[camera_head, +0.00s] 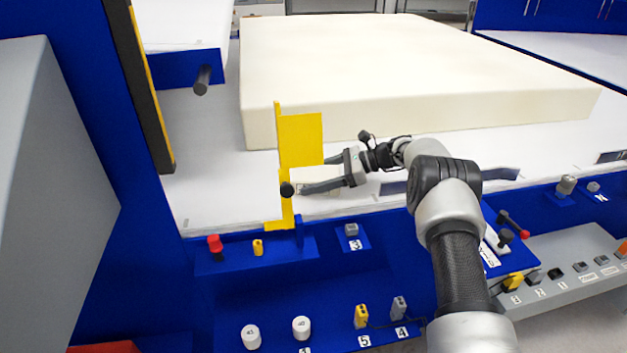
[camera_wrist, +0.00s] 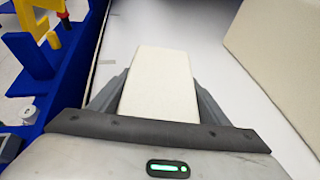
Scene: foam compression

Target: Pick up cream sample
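The cream sample (camera_wrist: 160,85) is a small, pale, flat-topped block. In the wrist view it lies lengthwise between the two fingers of my gripper (camera_wrist: 158,95), its near end close to the palm. A finger runs along each side with little or no gap; I cannot tell whether both press on it. In the head view my gripper (camera_head: 314,175) reaches left over the white table, fingers apart. A pale piece shows between the fingers there, partly hidden by the yellow plate and the fingers. Whether the sample is lifted or resting on the table is unclear.
A large cream foam slab (camera_head: 400,70) lies behind my gripper. A yellow upright plate (camera_head: 300,140) stands just left of the fingers. A blue front panel (camera_head: 255,258) carries a red knob (camera_head: 215,243) and small numbered parts. White table (camera_head: 215,190) is bare at left.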

